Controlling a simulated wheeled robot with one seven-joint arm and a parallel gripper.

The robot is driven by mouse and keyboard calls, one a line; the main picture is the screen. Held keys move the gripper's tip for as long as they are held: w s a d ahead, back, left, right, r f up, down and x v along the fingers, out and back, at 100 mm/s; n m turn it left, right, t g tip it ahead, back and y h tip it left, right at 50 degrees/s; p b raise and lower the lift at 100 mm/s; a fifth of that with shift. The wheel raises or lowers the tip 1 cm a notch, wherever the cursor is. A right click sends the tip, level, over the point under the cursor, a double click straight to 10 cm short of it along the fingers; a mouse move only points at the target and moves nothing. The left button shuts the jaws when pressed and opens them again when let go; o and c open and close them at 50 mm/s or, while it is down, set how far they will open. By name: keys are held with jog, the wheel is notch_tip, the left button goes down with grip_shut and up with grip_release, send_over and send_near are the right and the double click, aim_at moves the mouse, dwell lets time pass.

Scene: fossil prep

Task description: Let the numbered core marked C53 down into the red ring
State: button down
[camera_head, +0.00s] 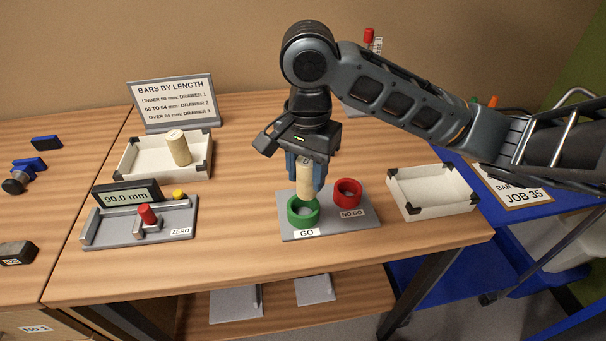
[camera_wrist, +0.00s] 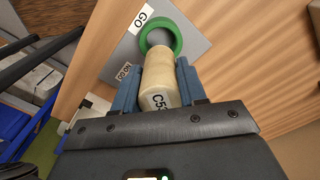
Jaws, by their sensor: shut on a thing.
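My gripper (camera_head: 305,176) is shut on a pale tan core (camera_head: 304,180) and holds it upright. The core also shows in the wrist view (camera_wrist: 160,75), with a label reading C53 partly visible. In the head view its lower end overlaps the green ring (camera_head: 303,212) labelled GO; whether it is above or inside the ring I cannot tell. In the wrist view the green ring (camera_wrist: 176,28) shows just past the core's end. The red ring (camera_head: 347,191) labelled NO GO stands to the right on the same grey plate (camera_head: 325,226) and is empty.
A white tray (camera_head: 123,163) with another tan core (camera_head: 178,147) stands at the left. An empty white tray (camera_head: 437,211) stands to the right of the plate. A measuring gauge (camera_head: 165,232) reading 90.0 mm is at the front left. A sign (camera_head: 174,99) stands behind.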

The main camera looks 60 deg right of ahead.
jog(key=s+d+r+m+b, duration=0.1)
jog(key=s+d+m+b, duration=0.3)
jog(key=d, duration=0.4)
jog(key=shift+s+d+r+m+b, duration=0.2)
jog(key=shift+s+m+b, duration=0.15)
jog(key=shift+m+b, duration=0.6)
jog(key=shift+p, duration=0.3)
notch_tip(320, 180, down, 3)
jog(key=shift+b, duration=0.9)
jog(key=shift+p, duration=1)
jog(key=shift+f+b, duration=1.15)
jog(key=shift+f, duration=0.85)
